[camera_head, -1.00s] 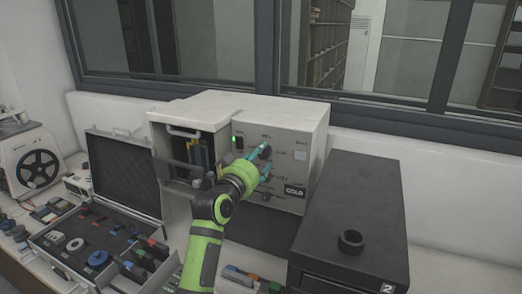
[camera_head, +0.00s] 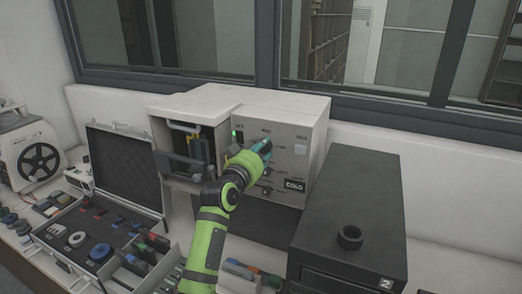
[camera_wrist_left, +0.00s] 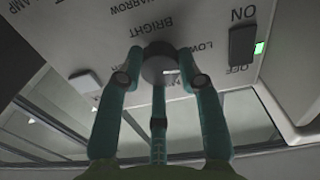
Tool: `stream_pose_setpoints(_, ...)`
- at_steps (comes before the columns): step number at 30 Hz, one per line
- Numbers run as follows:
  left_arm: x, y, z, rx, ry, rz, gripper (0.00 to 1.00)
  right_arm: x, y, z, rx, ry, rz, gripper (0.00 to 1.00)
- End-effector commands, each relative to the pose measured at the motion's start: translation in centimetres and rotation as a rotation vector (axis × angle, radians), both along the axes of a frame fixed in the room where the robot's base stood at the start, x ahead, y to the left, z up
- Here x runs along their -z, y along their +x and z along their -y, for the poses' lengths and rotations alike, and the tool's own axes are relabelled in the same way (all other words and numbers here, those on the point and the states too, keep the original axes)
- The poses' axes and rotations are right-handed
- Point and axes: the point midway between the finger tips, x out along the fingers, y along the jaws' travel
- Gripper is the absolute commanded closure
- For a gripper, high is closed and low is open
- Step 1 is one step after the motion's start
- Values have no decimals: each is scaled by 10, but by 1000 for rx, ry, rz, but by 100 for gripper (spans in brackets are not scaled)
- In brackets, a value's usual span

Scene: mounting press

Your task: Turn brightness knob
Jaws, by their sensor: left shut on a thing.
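The brightness knob (camera_wrist_left: 158,66) is a dark round knob on the pale front panel (camera_wrist_left: 205,20) of the boxy white machine. In the left wrist view the panel lettering is upside down, with the word BRIGHT beside the knob. My left gripper (camera_wrist_left: 160,75) has its teal fingers around the knob, shut on it, with fingertips at the panel face. In the head view the left gripper (camera_head: 264,149) reaches the upper part of the machine's front (camera_head: 312,135) and hides the knob. My right gripper is in neither view.
A black rocker switch (camera_wrist_left: 243,43) with a green light sits beside the knob. Another small dark knob (camera_wrist_left: 85,82) is on the panel. A black box (camera_head: 350,205) stands right of the machine, and an open tool case (camera_head: 120,190) lies left.

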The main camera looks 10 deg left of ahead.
Motion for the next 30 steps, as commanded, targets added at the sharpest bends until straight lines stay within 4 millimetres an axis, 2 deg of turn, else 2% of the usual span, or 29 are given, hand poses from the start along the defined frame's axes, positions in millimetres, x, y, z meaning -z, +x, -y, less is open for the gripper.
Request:
stream_pose_setpoints(11, -3, 0, -1, -2, 172, 41, 96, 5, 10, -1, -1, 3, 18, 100)
stream_pose_setpoints(30, -6, 0, 1, -2, 757, 160, 96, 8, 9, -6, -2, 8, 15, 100)
